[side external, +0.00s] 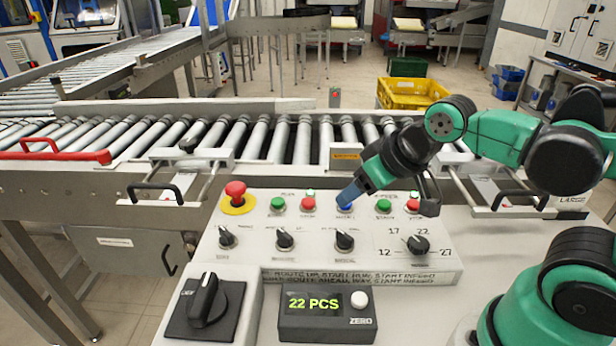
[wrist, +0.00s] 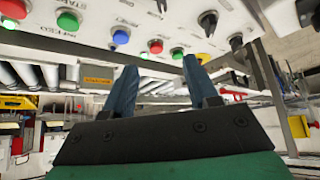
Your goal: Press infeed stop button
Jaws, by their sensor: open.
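The control panel (side external: 262,228) carries a row of coloured buttons. Its rightmost red button (side external: 414,206) appears to be the infeed stop, beside a green button (side external: 384,206). In the wrist view this red button (wrist: 12,8) is at the upper left corner, beside the green one (wrist: 68,20) with a label that seems to read start infeed. My gripper (side external: 350,192) has blue fingers spread apart and empty. In the side view its tips appear just above the blue button (side external: 345,208), left of the rightmost red one. The wrist view shows both fingers (wrist: 160,64); contact cannot be told.
A red emergency stop (side external: 236,190) on a yellow base, another green button (side external: 278,204) and another red one (side external: 307,204) stand to the left. Black knobs (side external: 344,240) sit in front. The roller conveyor (side external: 230,138) runs behind. A counter (side external: 327,305) reads 22 PCS.

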